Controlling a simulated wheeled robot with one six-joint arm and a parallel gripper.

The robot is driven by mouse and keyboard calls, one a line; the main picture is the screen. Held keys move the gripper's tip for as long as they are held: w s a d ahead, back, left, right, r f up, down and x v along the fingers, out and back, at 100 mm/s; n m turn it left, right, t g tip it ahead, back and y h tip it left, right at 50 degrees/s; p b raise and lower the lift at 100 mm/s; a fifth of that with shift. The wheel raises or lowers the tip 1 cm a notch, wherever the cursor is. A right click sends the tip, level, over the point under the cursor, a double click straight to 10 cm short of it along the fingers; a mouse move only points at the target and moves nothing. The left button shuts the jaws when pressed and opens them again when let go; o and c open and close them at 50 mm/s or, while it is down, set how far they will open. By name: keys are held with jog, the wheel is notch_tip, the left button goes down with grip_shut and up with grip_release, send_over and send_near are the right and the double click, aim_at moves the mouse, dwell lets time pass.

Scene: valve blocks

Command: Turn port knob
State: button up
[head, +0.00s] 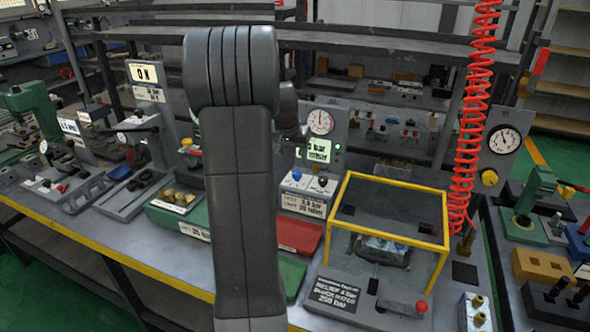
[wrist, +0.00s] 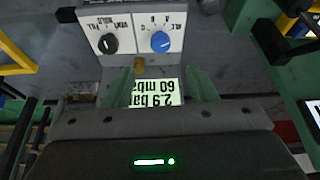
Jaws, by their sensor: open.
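In the wrist view, which looks upside down, a white panel holds a blue knob (wrist: 160,42) with letters and "ALL" around it. I take this as the port knob. A black knob (wrist: 108,44) marked with words such as VENT and HOLD sits beside it. In the head view the blue knob (head: 297,175) and black knob (head: 323,181) are on a small box right of my arm. My gripper (wrist: 160,76) is open and empty, its green fingers apart and short of the knob panel in the picture. In the head view it is hidden behind my arm.
A lit display (wrist: 157,93) reading about 2.9 bar shows between the fingers. A yellow-framed guard (head: 392,238) and a red coiled hose (head: 470,130) stand right of the knob box. A round gauge (head: 320,122) is behind it. Red and green trays lie in front.

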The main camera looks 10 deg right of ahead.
aim_at(297, 173)
jog(key=x, duration=0.9)
jog(key=shift+f+p, duration=0.35)
jog(key=shift+p, duration=0.05)
jog(key=c, duration=1)
